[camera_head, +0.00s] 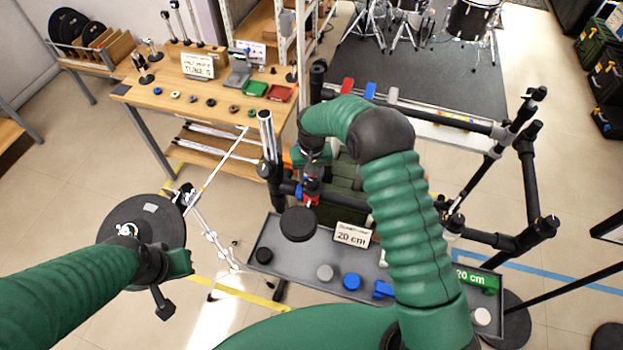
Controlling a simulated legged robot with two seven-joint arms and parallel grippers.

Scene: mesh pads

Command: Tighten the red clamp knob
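A small red clamp part (311,188), which looks like the red knob, sits on the dark rack bar beside a vertical chrome-topped post. My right arm arches over from the lower right and bends down to it. My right gripper (309,172) is at or just above the red part; its fingers are small and partly hidden, so contact and opening are unclear. A blue part (298,190) is just left of the red one. My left gripper (174,280) is at the left, in front of a round black pad (142,215); its finger opening is unclear.
A black tube rack (525,180) stands at the right. A wooden workbench (165,100) is at the back left.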

